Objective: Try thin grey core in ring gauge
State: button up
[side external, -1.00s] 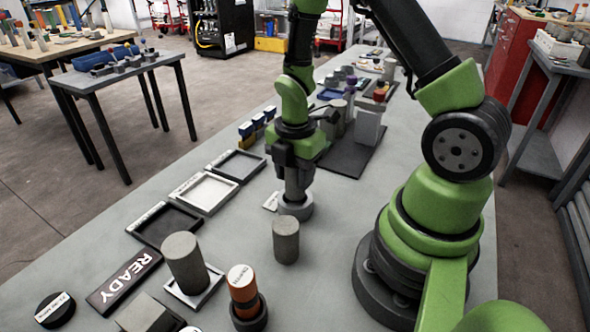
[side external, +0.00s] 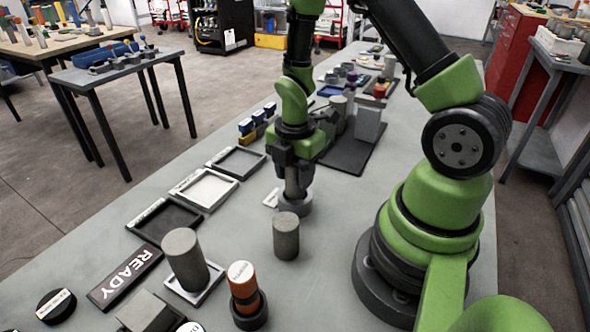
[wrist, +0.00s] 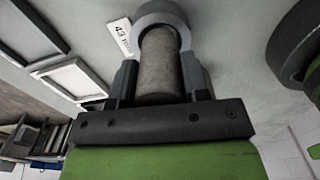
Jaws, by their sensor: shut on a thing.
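My gripper (side external: 291,178) points down and is shut on a thin grey core (wrist: 158,68), whose sides lie between the two fingers in the wrist view. Below it is the grey ring gauge (side external: 296,208) on the bench, which also shows in the wrist view (wrist: 181,14). The core's lower end is at the ring's opening, with the ring's rim around it. How deep it sits is hidden. A small white 43 mm label (wrist: 122,38) lies beside the ring.
A grey cylinder (side external: 286,238) stands close in front of the ring. A thicker cylinder (side external: 184,258) stands on a white-edged tray, near an orange piece (side external: 241,280) in a dark holder. A white tray (side external: 207,188) and dark trays lie left.

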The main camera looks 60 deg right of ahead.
jog(key=shift+f, duration=1.5)
dwell(0.9)
jog(key=o, duration=1.2)
jog(key=shift+c, duration=0.2)
notch_tip(320, 180, up, 10)
jog(key=shift+a+r, duration=0.15)
jog(key=shift+r, duration=0.2)
jog(key=s+a+r+m+t+y, duration=0.1)
jog(key=s+a+r+m+t, duration=0.2)
jog(key=r+m, duration=0.5)
jog(key=s+a+r+m+t+y, duration=0.1)
jog(key=s+a+r+m+t, duration=0.3)
jog(key=r+m, duration=0.5)
jog(key=s+a+m, duration=0.1)
jog(key=s+m, duration=0.1)
jog(key=m, duration=0.1)
jog(key=shift+s+a+m, duration=0.25)
jog(key=shift+s+m, duration=0.1)
jog(key=shift+m, duration=0.05)
